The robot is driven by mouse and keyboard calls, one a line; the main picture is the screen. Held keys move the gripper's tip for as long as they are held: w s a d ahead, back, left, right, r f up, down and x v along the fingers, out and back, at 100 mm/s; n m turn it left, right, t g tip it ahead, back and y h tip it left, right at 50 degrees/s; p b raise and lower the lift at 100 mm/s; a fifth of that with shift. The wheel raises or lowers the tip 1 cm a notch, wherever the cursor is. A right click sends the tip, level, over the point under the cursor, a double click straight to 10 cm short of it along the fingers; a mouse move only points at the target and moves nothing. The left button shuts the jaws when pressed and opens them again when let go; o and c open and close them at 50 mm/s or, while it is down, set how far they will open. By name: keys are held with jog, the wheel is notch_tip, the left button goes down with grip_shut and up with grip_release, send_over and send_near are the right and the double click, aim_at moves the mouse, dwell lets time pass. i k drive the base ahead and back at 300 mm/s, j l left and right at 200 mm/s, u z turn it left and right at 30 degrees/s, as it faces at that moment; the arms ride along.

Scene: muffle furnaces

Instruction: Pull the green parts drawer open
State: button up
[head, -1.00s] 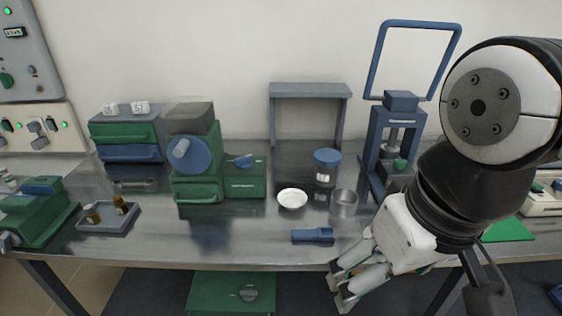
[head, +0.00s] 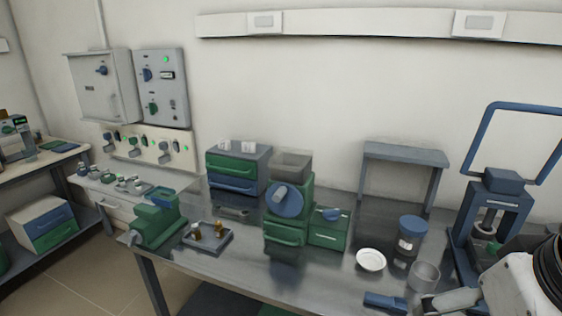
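A small grey parts cabinet (head: 264,158) stands at the back of the steel bench, left of a green machine. Its upper drawer has a green front (head: 230,166) and its lower drawer a blue front (head: 231,184). Both fronts look flush, so the green drawer appears shut. My gripper (head: 445,302) is at the bottom right, partly cut off by the frame edge, far to the right of the cabinet. Only part of its fingers shows, and it is not touching the drawer.
The green machine (head: 285,224) with a blue knob, a small tray (head: 210,242) of brown bottles and a green device (head: 158,222) stand around the cabinet. A white dish (head: 370,260), a blue-lidded jar (head: 411,240) and a press (head: 485,215) are to the right. Another drawer box (head: 40,225) sits on a left shelf.

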aim_at(235, 167)
jog(key=i+j, duration=0.15)
jog(key=j, duration=0.25)
jog(key=i+j, duration=0.1)
jog(key=j, duration=0.3)
jog(key=i+j, duration=0.15)
jog(key=j, duration=0.3)
jog(key=i+j, duration=0.15)
jog(key=j, duration=0.25)
jog(key=i+j, duration=0.15)
jog(key=j, duration=0.25)
jog(key=i+j, duration=0.1)
jog(key=j, duration=0.3)
jog(key=u, duration=0.05)
